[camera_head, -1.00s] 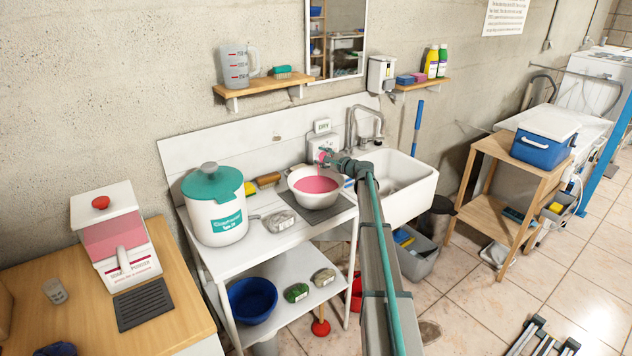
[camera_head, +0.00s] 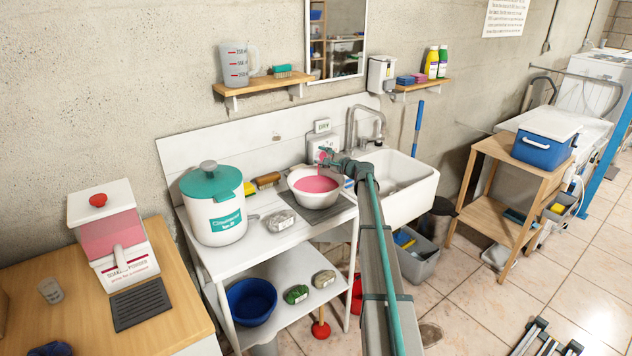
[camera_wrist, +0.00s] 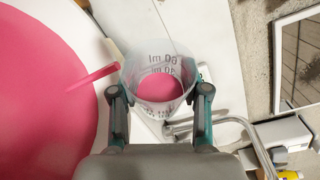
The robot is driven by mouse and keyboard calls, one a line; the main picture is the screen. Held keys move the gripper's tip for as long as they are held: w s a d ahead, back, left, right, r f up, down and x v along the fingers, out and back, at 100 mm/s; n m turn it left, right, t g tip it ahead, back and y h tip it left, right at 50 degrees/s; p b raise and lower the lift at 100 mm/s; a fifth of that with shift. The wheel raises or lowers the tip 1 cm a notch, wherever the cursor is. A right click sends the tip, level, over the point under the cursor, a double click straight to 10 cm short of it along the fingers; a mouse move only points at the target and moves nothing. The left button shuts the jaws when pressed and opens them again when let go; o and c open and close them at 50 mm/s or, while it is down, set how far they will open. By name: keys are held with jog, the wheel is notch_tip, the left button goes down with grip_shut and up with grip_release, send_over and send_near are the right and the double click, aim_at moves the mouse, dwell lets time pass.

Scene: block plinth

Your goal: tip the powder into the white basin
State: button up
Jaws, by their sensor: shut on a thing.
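The white basin (camera_head: 318,200) stands on the sink unit's worktop with pink powder (camera_head: 314,184) in it. It fills the left of the wrist view, where its powder (camera_wrist: 40,95) shows large. My gripper (camera_wrist: 160,92) is shut on a clear measuring cup (camera_wrist: 160,110), a finger on each side. The cup is tilted beside and above the basin, and some pink powder (camera_wrist: 158,88) is inside it. In the head view my gripper (camera_head: 332,160) is small and partly hides the cup.
A teal-lidded white canister (camera_head: 212,208) stands left of the basin. A sink with a curved tap (camera_head: 378,125) is close on the right, and the tap also shows near the cup in the wrist view (camera_wrist: 225,122). A pink powder dispenser (camera_head: 112,235) stands on the wooden counter.

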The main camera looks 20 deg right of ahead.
jog(key=shift+a+f+n+t+b, duration=0.1)
jog(key=shift+f+n+t+b, duration=0.4)
jog(key=shift+b, duration=1.05)
jog(key=shift+s+a+r+n+b, duration=0.45)
jog(key=shift+s+a+n+b, duration=0.35)
jog(key=shift+b, duration=2.5)
jog(key=shift+w+d+r+n+y+b, duration=0.1)
jog(key=shift+n+y+b, duration=0.25)
jog(key=shift+b, duration=0.75)
jog(key=r+p, duration=0.1)
jog(key=p, duration=0.3)
jog(key=m+p, duration=0.1)
jog(key=p, duration=0.2)
jog(key=w+d+m+p, duration=0.1)
jog(key=p, duration=0.1)
jog(key=shift+w+d+f+p, duration=0.2)
jog(key=shift+d+p, duration=0.05)
jog(key=shift+p, duration=0.15)
jog(key=shift+f+m+g+p, duration=0.2)
jog(key=shift+m+g+p, duration=0.1)
jog(key=shift+p, duration=0.15)
jog(key=shift+f, duration=0.3)
jog(key=shift+r, duration=0.1)
